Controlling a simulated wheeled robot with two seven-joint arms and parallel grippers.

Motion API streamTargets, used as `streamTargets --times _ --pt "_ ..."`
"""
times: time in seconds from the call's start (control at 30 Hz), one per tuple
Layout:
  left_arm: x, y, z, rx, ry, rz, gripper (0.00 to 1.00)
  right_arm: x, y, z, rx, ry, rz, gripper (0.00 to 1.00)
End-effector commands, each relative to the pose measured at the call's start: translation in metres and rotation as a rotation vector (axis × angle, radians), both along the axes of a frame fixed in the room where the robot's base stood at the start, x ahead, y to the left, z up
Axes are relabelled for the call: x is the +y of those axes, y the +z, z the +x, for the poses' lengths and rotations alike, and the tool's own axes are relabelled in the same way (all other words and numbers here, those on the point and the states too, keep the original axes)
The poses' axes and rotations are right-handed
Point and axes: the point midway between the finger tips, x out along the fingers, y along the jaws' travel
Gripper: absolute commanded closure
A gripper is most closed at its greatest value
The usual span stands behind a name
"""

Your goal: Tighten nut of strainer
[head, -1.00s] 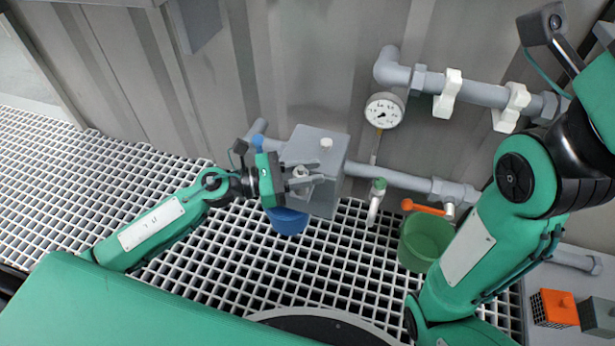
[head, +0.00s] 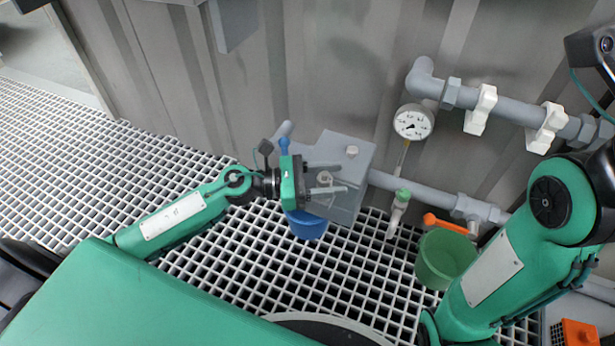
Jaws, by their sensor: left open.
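That gripper is open and points right at the front of the grey body. I cannot tell whether the fingers touch the nut. My right arm stands at the right, and its gripper is out of the picture.
A blue bucket (head: 306,226) stands under the grey body. A green bucket (head: 445,260) stands below the orange-handled valve (head: 445,224). A green-topped tap (head: 398,212) and a gauge (head: 413,122) sit on the piping. An orange block (head: 578,334) is at lower right. Grating at left is clear.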

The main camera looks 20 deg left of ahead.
Motion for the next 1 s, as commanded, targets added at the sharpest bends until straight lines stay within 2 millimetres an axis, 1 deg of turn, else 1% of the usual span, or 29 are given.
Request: streamTargets --times 0.17,0.7,0.83,1.0 --pt "0.017 0.0 -0.009 0.004 0.001 0.0 0.51 0.0 0.005 0.0 -0.002 -0.001 -0.001 0.64" --pt "0.094 0.001 -0.049 0.004 0.001 0.0 0.51 -0.002 0.021 0.005 0.008 -0.007 -0.013 0.64" --pt "0.108 0.001 -0.055 0.004 0.001 0.0 0.51 -0.003 0.023 0.007 0.013 -0.006 -0.012 0.64" --pt "0.118 0.0 -0.061 0.001 0.0 0.0 0.51 -0.003 0.023 0.009 0.021 -0.006 -0.013 0.64"
